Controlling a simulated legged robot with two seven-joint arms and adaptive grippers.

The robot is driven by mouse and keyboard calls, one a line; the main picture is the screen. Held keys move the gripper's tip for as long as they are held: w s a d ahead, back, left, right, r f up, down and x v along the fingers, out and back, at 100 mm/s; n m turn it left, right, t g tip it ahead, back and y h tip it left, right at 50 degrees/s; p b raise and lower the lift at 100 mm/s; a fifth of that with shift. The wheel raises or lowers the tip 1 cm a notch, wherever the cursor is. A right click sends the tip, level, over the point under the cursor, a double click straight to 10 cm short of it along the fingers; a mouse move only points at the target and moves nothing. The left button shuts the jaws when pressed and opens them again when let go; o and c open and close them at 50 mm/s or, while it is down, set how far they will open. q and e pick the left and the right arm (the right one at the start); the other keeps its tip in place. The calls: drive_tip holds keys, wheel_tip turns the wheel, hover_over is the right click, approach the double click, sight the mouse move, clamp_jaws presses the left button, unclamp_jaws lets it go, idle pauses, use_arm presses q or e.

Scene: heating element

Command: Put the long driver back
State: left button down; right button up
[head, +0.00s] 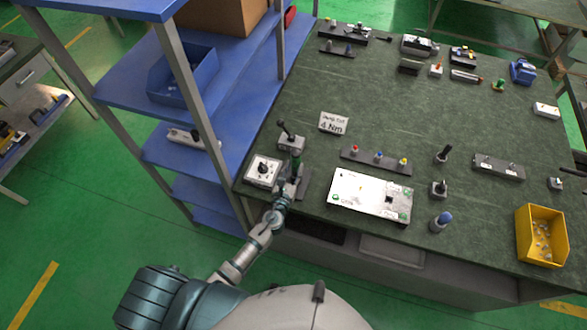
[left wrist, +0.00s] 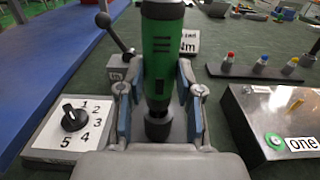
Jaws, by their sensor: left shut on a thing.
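A green and black driver (left wrist: 162,50) stands roughly upright between the fingers of my left gripper (left wrist: 158,108). The gripper is shut on it around its lower part. In the head view my left gripper (head: 288,186) is at the near left part of the workbench, with the driver (head: 297,163) in it. A dark round socket or collar (left wrist: 158,127) shows under the driver; whether the driver's tip sits in it is hidden. My right gripper is not in view.
A white numbered dial box (head: 264,171) stands left of the gripper, and a lever box (head: 291,143) behind it. A white panel (head: 370,194) lies to the right. A blue shelf unit (head: 215,134) borders the bench on the left. A 4 Nm sign (head: 333,123) stands farther back.

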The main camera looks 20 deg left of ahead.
use_arm(q)
drive_tip(key=shift+d+f+b, duration=0.1)
drive_tip(key=shift+f+b, duration=0.2)
drive_tip(key=shift+b, duration=0.1)
drive_tip(key=c, duration=0.7)
unclamp_jaws()
